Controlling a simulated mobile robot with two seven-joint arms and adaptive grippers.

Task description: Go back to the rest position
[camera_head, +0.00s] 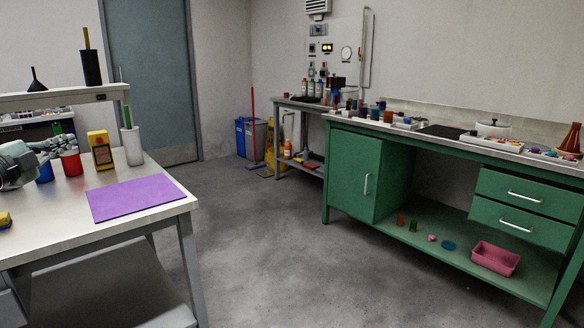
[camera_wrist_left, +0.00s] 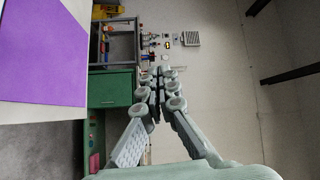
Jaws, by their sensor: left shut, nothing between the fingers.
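My left gripper (camera_head: 48,147) reaches in from the left edge of the head view, above the rear left part of the steel table (camera_head: 130,239). In the left wrist view both fingers of this gripper (camera_wrist_left: 158,78) come together at the tips, shut with nothing between them. A purple mat (camera_head: 137,197) lies flat on the table to the right of the gripper. My right gripper is in neither view.
A red cup (camera_head: 71,163), a blue cup (camera_head: 44,170), a yellow device (camera_head: 100,150) and a white cylinder (camera_head: 132,147) stand near the gripper. A green workbench (camera_head: 354,166) stands along the right wall. The floor between table and workbench is clear.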

